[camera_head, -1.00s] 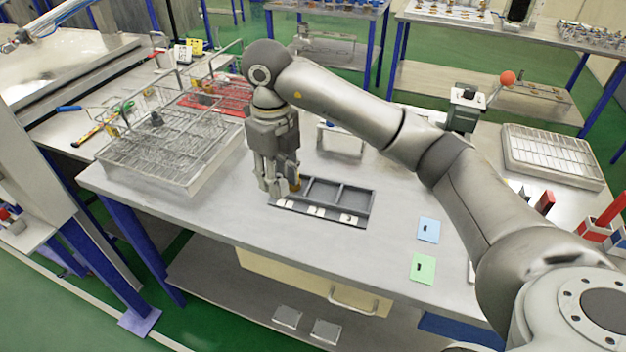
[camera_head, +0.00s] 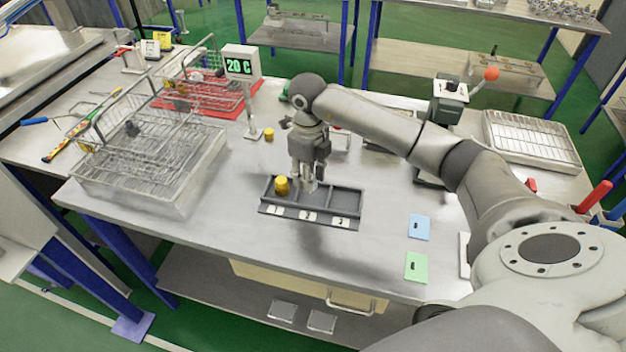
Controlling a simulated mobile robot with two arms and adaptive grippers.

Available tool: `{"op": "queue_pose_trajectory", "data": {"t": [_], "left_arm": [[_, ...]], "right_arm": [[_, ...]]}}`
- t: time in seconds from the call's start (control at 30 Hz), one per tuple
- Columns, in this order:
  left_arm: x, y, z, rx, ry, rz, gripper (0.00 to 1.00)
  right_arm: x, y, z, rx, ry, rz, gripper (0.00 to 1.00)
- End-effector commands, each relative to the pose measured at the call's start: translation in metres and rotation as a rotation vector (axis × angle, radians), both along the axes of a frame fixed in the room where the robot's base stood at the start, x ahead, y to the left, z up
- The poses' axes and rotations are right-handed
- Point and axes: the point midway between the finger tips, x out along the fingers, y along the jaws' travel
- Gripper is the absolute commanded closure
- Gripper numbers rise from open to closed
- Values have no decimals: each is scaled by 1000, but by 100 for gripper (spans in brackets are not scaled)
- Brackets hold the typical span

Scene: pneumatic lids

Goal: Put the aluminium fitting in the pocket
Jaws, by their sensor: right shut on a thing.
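My right gripper (camera_head: 309,184) points down over the middle pocket of the dark grey tray (camera_head: 352,203). It is shut on a small pale metal piece that looks like the aluminium fitting; the fingers hide most of it. I cannot tell whether the piece touches the pocket floor. The tray has three pockets in a row with white number labels along its front edge. A brass-coloured fitting (camera_head: 282,184) stands in the left pocket, just left of my fingers. The right pocket looks empty. My left gripper is not in view.
Wire baskets (camera_head: 150,165) stand at the left. A display reading 20 C (camera_head: 241,65) and another small brass piece (camera_head: 269,134) are behind the tray. Blue (camera_head: 418,227) and green (camera_head: 416,267) cards lie to the right. The tabletop in front of the tray is clear.

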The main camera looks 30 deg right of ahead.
Motion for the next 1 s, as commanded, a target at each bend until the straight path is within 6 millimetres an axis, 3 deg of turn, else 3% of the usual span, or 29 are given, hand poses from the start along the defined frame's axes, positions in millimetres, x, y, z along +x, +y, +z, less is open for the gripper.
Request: {"op": "queue_pose_trajectory", "data": {"t": [0.13, 0.4, 0.8, 0.83, 1.0], "left_arm": [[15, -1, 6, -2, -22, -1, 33], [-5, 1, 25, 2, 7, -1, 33], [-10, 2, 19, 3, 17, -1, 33], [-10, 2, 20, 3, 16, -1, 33], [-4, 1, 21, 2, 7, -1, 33]], "right_arm": [[0, -8, -8, 0, 2, -3, 92], [-1, -11, -40, 0, 2, 0, 92], [-1, -12, -49, -1, 1, 1, 92], [-1, -12, -47, -1, 1, 1, 64], [-1, -12, -47, -1, 1, 0, 46]]}}
